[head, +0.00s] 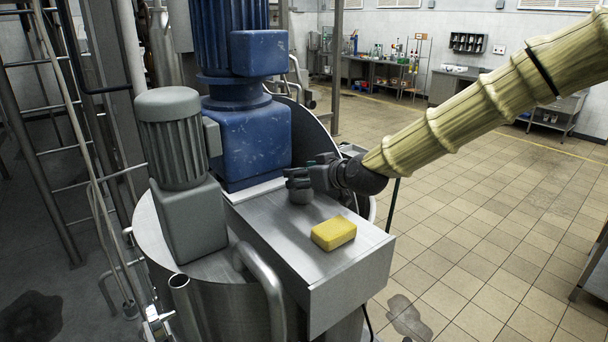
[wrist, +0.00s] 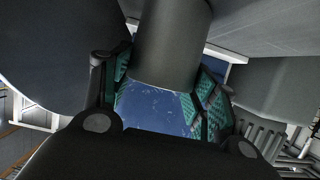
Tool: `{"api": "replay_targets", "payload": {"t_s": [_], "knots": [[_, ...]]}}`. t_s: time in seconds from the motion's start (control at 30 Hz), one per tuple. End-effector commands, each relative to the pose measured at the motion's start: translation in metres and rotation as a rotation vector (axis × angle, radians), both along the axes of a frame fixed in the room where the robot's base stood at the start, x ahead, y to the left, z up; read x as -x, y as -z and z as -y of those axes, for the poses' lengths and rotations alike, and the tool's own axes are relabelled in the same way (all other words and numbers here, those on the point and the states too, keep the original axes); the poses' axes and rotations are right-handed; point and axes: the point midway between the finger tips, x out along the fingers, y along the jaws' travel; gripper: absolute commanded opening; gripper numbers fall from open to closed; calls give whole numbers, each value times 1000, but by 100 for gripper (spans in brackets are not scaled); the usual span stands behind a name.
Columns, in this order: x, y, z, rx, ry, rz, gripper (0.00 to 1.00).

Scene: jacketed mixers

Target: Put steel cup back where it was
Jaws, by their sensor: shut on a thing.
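The steel cup (head: 301,196) is a small grey cylinder in my gripper, over the flat steel top (head: 362,250) of the mixer, close to the blue motor housing. I cannot tell whether its base touches the steel top. My gripper (head: 299,179) is shut on the cup, reaching in from the right. In the wrist view the cup (wrist: 172,45) shows as a dark grey cylinder between the green-padded fingers (wrist: 168,95). Part of the cup is hidden by the fingers.
A yellow sponge (head: 334,233) lies on the steel top, in front and to the right of the cup. The blue motor (head: 243,130) stands behind and left, a grey motor (head: 180,170) further left. Bent steel pipe (head: 262,285) runs at the front. Tiled floor at right is open.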

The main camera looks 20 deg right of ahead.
Motion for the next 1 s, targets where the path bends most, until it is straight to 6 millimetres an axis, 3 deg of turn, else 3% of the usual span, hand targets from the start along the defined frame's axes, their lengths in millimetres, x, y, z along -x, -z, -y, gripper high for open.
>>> {"api": "replay_targets", "payload": {"t_s": [0.13, 0.17, 0.27, 0.7, 1.0], "knots": [[0, 4, 0, 0, 1, 0, 27], [0, 3, 0, 0, 0, 0, 64], [0, 2, 0, 0, 0, 0, 80], [0, -2, 0, 0, 0, 0, 80], [20, -8, 7, 0, 0, 1, 80]]}}
